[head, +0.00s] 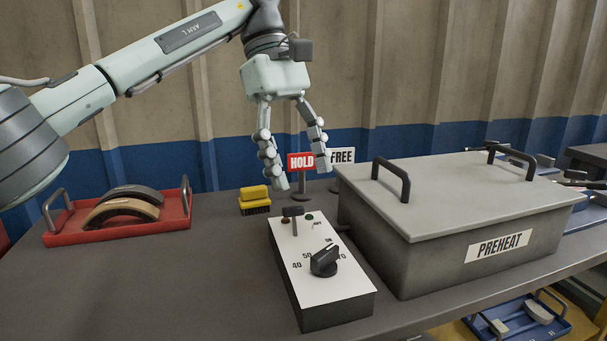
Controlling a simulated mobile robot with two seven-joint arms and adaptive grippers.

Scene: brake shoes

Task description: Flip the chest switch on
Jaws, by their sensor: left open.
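The heating chest (455,195) is a grey metal box with a closed lid, two black handles and a PREHEAT label, at the right. Its white-topped control box (318,285) stands to its left. A black switch (293,212) sits at the far end of the control box, between a reddish lamp and a green lamp; whether either is lit is hard to tell. A black dial knob (324,261) is nearer the front. My left gripper (304,179) is open and empty, fingers pointing down, above the far end of the control box. My right gripper is out of view.
A red tray (70,238) with two curved brake shoes lies at the left. A yellow brush (255,199) lies behind the control box. HOLD (301,163) and FREE (342,157) signs stand behind the gripper. A blue tray (548,328) sits lower right. The bench's front left is clear.

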